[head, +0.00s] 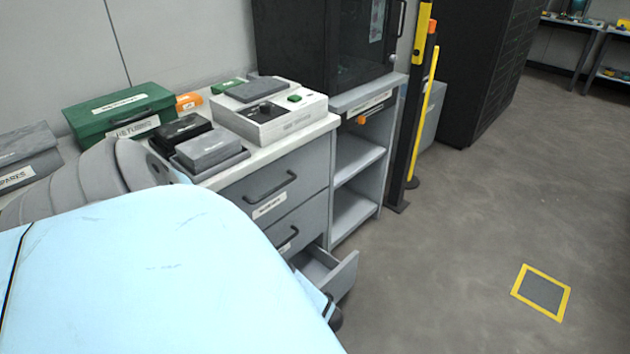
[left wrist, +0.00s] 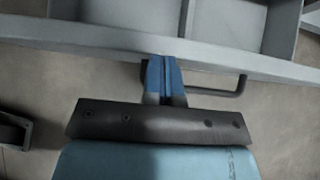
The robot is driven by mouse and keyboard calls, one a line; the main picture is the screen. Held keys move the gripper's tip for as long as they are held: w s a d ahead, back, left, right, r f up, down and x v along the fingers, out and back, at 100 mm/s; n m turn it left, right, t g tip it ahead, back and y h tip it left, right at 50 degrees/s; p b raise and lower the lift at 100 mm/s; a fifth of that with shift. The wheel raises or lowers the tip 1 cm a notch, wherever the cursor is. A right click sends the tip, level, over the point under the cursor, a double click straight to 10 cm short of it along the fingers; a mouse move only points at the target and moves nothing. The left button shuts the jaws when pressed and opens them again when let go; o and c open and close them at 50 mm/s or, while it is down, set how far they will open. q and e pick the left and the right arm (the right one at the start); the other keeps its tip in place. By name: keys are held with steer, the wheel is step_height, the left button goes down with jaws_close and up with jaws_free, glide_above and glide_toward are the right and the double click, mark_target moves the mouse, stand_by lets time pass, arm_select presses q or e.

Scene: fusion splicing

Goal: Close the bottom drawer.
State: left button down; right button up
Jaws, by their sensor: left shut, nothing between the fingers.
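The bottom drawer (head: 343,277) of the grey cabinet is pulled out in the head view, its inside partly showing. In the left wrist view its front panel (left wrist: 90,38) crosses the top of the picture, with its dark handle (left wrist: 228,92) below. My left gripper (left wrist: 163,62) has its blue fingers together and empty. Its tips are at the drawer front, beside the left part of the handle; I cannot tell whether they touch. In the head view my left arm hides the gripper and the drawer's left part. My right gripper is not in view.
The upper drawers (head: 272,185) are shut. The counter (head: 265,152) above holds a green case (head: 118,112), grey and black boxes and a white device (head: 270,122). An open shelf (head: 355,165) stands right of the drawers. The floor (head: 450,240) in front is clear.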

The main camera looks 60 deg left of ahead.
arm_select(q)
steer(key=s+a, duration=0.3)
steer(key=a, duration=0.8)
steer(key=shift+s+a+p, duration=0.2)
steer(key=shift+s+p, duration=0.1)
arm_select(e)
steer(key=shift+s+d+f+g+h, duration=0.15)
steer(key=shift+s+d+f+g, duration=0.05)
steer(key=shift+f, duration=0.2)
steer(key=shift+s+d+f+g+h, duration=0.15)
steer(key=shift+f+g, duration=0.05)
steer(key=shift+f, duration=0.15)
